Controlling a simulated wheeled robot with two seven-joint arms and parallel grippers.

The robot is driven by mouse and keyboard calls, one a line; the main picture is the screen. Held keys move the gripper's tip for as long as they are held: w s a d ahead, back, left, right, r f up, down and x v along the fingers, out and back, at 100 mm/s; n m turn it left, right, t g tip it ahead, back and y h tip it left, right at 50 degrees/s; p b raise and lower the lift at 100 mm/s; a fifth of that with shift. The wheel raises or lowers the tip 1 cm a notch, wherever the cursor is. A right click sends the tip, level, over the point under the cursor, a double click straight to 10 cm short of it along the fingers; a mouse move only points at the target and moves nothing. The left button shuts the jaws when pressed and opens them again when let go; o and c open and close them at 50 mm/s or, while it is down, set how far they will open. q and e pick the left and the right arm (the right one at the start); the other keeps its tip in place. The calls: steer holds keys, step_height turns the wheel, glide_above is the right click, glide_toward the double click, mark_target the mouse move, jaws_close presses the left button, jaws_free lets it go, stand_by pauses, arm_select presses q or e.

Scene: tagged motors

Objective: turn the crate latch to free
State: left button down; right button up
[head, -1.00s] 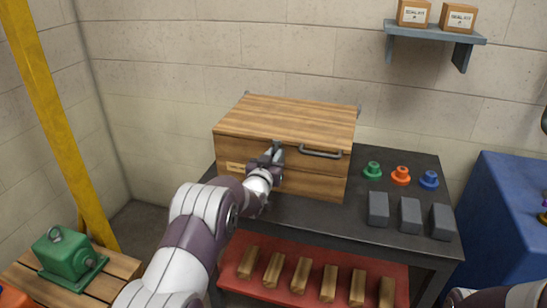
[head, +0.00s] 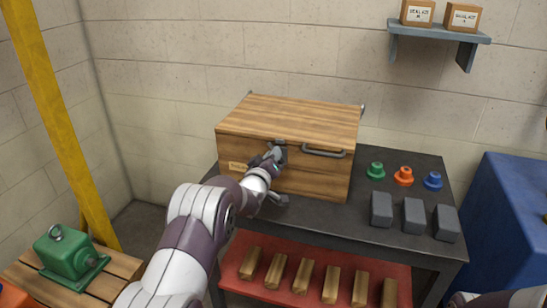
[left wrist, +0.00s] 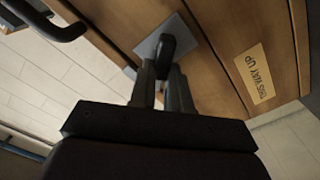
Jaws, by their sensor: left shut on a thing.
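The wooden crate (head: 290,122) stands closed on the dark table, its plank lid down. Its latch (left wrist: 178,38) is a dark knob on a square grey plate (left wrist: 150,48) on the crate front, seen in the left wrist view. In the head view my gripper mostly hides the latch. My left gripper (head: 276,154) reaches the crate front, left of the lid handle. In the left wrist view its fingers (left wrist: 165,75) are shut on the latch. My right gripper is out of view.
A grey bar handle (head: 323,153) sits right of the latch. Green, orange (head: 403,176) and blue flanged parts and grey blocks (head: 413,215) stand on the table's right. A red lower shelf (head: 240,285) holds wooden blocks. A green motor (head: 70,258) stands at left.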

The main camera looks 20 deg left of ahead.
arm_select(q)
steer(key=shift+a+f+n, duration=0.1)
steer(key=shift+f+n, duration=0.2)
steer(key=shift+n, duration=1.35)
steer(key=shift+a+f+n, duration=0.1)
steer(key=shift+f+n, duration=0.2)
steer(key=shift+n, duration=1.4)
steer(key=shift+a+f+n, duration=0.1)
steer(key=shift+f+n, duration=0.2)
steer(key=shift+n, duration=1.35)
steer(key=c, duration=1.1)
jaws_free()
steer(key=shift+s+r, duration=0.1)
steer(key=shift+s, duration=0.05)
steer(key=s, duration=0.6)
steer(key=s+p, duration=0.1)
steer(key=s, duration=0.5)
steer(key=shift+s+a, duration=0.2)
steer(key=shift+s, duration=0.05)
